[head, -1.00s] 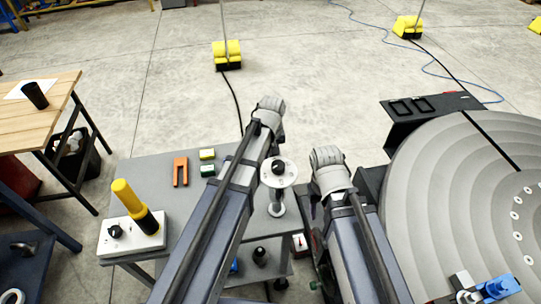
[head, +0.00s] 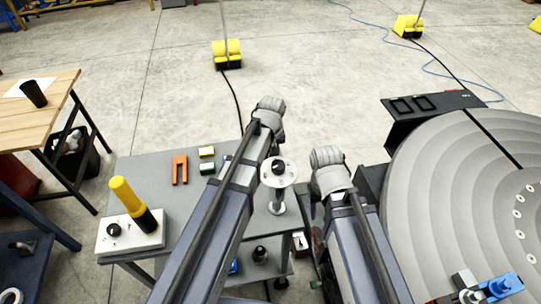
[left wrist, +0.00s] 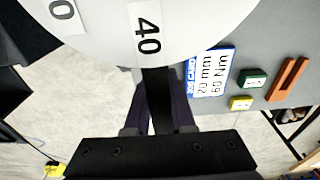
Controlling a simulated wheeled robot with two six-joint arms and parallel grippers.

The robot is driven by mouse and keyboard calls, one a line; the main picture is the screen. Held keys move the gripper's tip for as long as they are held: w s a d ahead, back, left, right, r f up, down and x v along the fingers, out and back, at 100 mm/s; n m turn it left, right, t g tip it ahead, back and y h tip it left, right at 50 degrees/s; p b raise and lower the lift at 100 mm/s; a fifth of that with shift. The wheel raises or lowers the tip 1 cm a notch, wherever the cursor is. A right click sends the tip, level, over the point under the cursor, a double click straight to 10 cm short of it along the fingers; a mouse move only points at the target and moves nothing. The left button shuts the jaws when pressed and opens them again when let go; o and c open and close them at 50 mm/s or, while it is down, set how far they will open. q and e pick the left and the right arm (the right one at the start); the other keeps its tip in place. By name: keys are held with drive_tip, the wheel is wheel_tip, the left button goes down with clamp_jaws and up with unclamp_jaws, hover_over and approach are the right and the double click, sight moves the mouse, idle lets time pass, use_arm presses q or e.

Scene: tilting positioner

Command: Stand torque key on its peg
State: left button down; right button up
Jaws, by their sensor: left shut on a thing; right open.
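The torque key (head: 288,178) appears as a white round dial with a black knob on a grey stem. It stands upright by the table's right edge in the head view. Its dial (left wrist: 210,25) fills the top of the left wrist view, with 0 and 40 showing. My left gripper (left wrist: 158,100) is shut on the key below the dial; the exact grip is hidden. I cannot tell whether the stem's foot touches anything, and I cannot make out the peg. My right gripper (head: 314,200) is open, right of the key, partly hidden by its arm.
The grey table (head: 190,205) bears an orange fork (head: 180,170), a green block (head: 207,168), a yellow block (head: 206,152) and a 20 mm, 60 Nm card (left wrist: 211,74). A white box (head: 150,238) with a yellow-black cylinder stands left. A large round plate (head: 440,190) is at right.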

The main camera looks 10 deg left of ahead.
use_arm(q)
drive_tip(key=shift+f+b, duration=1.95)
drive_tip(key=shift+f, duration=0.25)
drive_tip(key=shift+f+b, duration=1.4)
drive_tip(key=shift+b, duration=0.2)
drive_tip(key=shift+c, duration=1)
unclamp_jaws()
drive_tip(key=shift+r, duration=0.1)
wheel_tip(320, 180, up, 7)
drive_tip(key=p, duration=0.7)
drive_tip(key=shift+s+d, duration=0.1)
drive_tip(key=shift+s, duration=0.05)
